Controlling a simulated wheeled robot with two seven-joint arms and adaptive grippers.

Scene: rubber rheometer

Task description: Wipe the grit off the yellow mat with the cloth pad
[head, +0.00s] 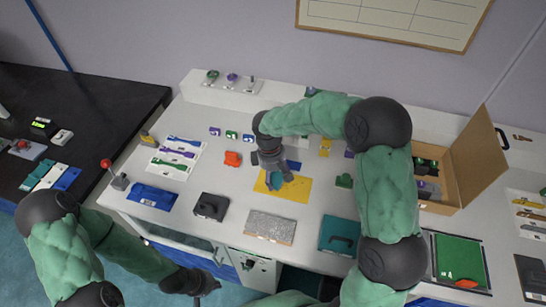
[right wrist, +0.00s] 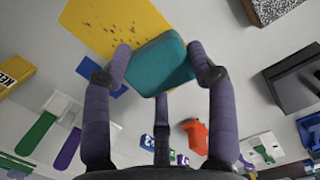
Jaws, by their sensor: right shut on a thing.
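The yellow mat (head: 297,190) lies on the white bench in the head view. In the right wrist view the mat (right wrist: 85,22) is at the upper left, with dark grit specks (right wrist: 118,32) scattered on it. My right gripper (head: 273,178) is shut on the teal cloth pad (right wrist: 160,66), gripping it by opposite sides. The pad also shows under the gripper in the head view (head: 275,183), over the left part of the mat. I cannot tell whether it touches the mat. My left gripper (head: 203,286) hangs low in front of the bench, its fingers unclear.
A black block (head: 211,206), a speckled grey slab (head: 270,227) and a teal case (head: 340,236) stand along the front. An orange-red piece (head: 233,158) lies left of the mat. An open cardboard box (head: 445,192) is at the right.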

